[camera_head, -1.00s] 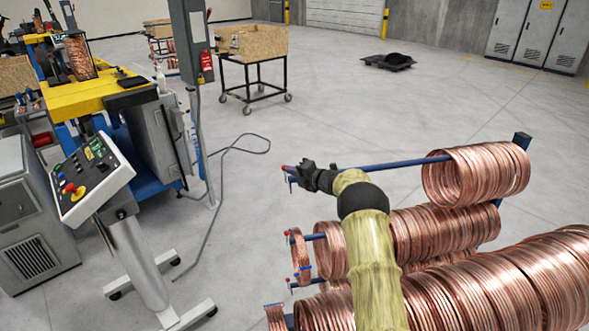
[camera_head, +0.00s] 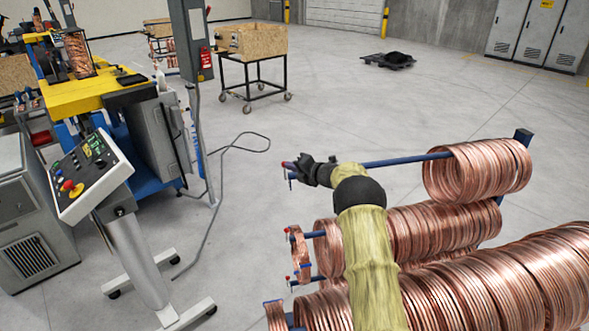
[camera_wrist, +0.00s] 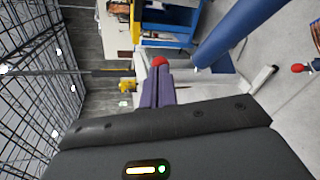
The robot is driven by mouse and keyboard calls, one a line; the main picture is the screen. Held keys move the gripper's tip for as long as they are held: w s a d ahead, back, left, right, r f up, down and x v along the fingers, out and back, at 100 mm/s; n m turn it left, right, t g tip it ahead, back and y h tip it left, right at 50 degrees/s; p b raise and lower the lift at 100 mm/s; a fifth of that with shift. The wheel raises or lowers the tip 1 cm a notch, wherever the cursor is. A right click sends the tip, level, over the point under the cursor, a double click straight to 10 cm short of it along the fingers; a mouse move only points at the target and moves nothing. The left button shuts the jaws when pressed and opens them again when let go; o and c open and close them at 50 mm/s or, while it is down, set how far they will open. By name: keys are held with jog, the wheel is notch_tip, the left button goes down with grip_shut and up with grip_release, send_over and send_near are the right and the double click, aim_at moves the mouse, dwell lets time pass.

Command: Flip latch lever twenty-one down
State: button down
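The upper blue rod (camera_head: 405,161) has a latch lever (camera_head: 291,180) with a red tip at its free left end. My gripper (camera_head: 303,166) is at that end, right beside the lever.
Copper coils (camera_head: 478,170) hang on the upper rod, with more coils (camera_head: 440,230) on lower rods beneath my arm. Lower rod ends also carry red-tipped latches (camera_head: 288,280). A control panel (camera_head: 88,175) stands at left. The floor between is clear except for a cable (camera_head: 235,150).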

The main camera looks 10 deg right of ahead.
jog(key=shift+a, duration=0.2)
jog(key=a+n+h+b, duration=0.1)
jog(key=n+h, duration=0.1)
jog(key=a+f+n+g+h+b, duration=0.1)
jog(key=n+h, duration=0.1)
jog(key=a+n+h+b, duration=0.2)
jog(key=h, duration=0.1)
jog(key=shift+f, duration=0.4)
dwell(0.8)
jog(key=shift+s, duration=0.1)
